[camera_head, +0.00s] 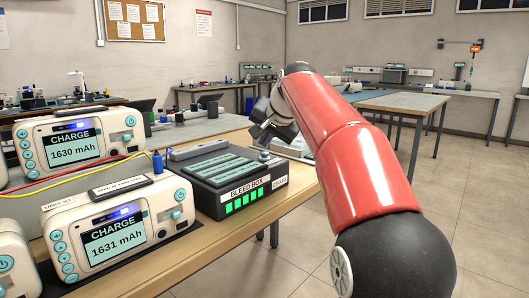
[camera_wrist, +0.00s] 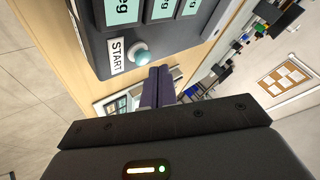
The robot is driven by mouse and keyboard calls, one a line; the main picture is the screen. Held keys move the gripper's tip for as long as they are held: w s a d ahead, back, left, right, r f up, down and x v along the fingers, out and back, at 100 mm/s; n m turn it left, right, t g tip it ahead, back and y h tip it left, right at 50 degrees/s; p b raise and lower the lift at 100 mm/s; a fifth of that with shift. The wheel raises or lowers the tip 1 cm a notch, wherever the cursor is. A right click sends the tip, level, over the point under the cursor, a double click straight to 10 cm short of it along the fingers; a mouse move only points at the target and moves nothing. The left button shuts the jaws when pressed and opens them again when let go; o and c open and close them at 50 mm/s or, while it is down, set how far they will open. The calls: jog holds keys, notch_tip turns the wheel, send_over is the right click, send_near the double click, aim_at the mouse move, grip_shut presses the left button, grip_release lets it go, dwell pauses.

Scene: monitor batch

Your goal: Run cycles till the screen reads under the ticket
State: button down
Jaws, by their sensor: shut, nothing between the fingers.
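The bleed box (camera_head: 232,198) stands on the bench, with green bars lit on its front. Its pale round button (camera_wrist: 141,57) sits beside a START label (camera_wrist: 116,56) in the wrist view; the button also shows on the box top in the head view (camera_head: 264,156). The front charger unit (camera_head: 172,190) has a screen (camera_head: 115,242) reading CHARGE 1631 mAh. The rear unit's screen (camera_head: 72,146) reads CHARGE 1630 mAh. My gripper (camera_wrist: 158,72) is shut and empty, close to the button; contact cannot be told.
Red and yellow leads (camera_head: 80,172) run across the units towards a blue connector (camera_head: 157,162). Another unit (camera_head: 12,262) is cut off at the left edge. Other benches stand behind. The floor (camera_head: 300,245) right of the bench is clear.

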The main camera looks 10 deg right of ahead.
notch_tip(320, 180, up, 5)
jog(key=p, duration=0.4)
jog(key=shift+p, duration=0.4)
jog(key=s+f+n+g, duration=0.1)
jog(key=s+f+n, duration=0.1)
jog(key=s+f, duration=0.6)
jog(key=s+f+n+g+h, duration=0.1)
jog(key=s+f, duration=0.7)
jog(key=s, duration=0.8)
jog(key=s+f+n+g+h, duration=0.1)
jog(key=s+f+n, duration=0.2)
jog(key=s+f, duration=0.6)
jog(key=s, duration=0.3)
jog(key=shift+s+n, duration=0.3)
jog(key=shift+s, duration=0.05)
jog(key=shift+a, duration=0.15)
